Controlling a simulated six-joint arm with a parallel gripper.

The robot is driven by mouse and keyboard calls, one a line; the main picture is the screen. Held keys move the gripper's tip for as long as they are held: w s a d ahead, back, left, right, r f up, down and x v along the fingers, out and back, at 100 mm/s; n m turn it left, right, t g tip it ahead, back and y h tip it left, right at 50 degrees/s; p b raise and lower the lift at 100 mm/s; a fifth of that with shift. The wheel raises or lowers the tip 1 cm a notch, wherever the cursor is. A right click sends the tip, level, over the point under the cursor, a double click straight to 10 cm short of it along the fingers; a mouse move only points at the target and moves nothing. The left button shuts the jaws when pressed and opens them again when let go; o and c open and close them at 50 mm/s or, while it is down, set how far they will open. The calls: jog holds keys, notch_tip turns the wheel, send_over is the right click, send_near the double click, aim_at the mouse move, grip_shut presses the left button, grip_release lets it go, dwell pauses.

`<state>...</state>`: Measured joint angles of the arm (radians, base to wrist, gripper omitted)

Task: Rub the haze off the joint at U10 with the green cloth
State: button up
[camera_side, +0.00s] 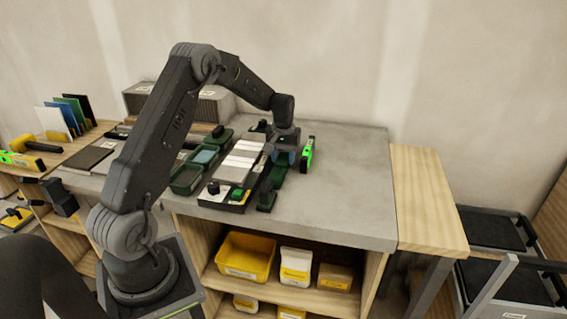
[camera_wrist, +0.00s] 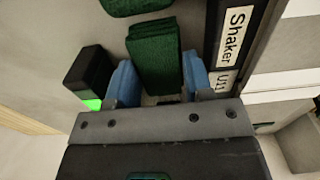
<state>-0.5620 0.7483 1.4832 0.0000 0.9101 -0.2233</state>
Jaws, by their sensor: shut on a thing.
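My gripper (camera_wrist: 158,82) has two blue fingers, shut on the folded dark green cloth (camera_wrist: 154,50) between them. In the side view my gripper (camera_side: 284,158) is low over the bench, just right of the tile board (camera_side: 237,170) with its pale strips. In the wrist view a dark board edge with the labels "Shaker" and "U11" (camera_wrist: 222,80) lies right of the cloth. I cannot make out a U10 label or haze in either view. The cloth's lower end and any contact with the bench are unclear.
A bright green level (camera_side: 308,154) stands close right of my gripper. Dark green trays (camera_side: 187,180) lie left of the board. Another dark green piece (camera_wrist: 135,5) shows at the top of the wrist view. The grey bench (camera_side: 345,190) is clear to the right.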

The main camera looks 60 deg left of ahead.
aim_at(283, 158)
jog(key=shift+r, duration=4.05)
jog(key=s+r, duration=0.5)
jog(key=s, duration=0.6)
jog(key=shift+w+a+f, duration=0.1)
jog(key=shift+w+f, duration=0.05)
jog(key=shift+f, duration=1.75)
jog(key=shift+w+f, duration=0.15)
jog(key=shift+f, duration=1.75)
jog(key=shift+f, duration=0.55)
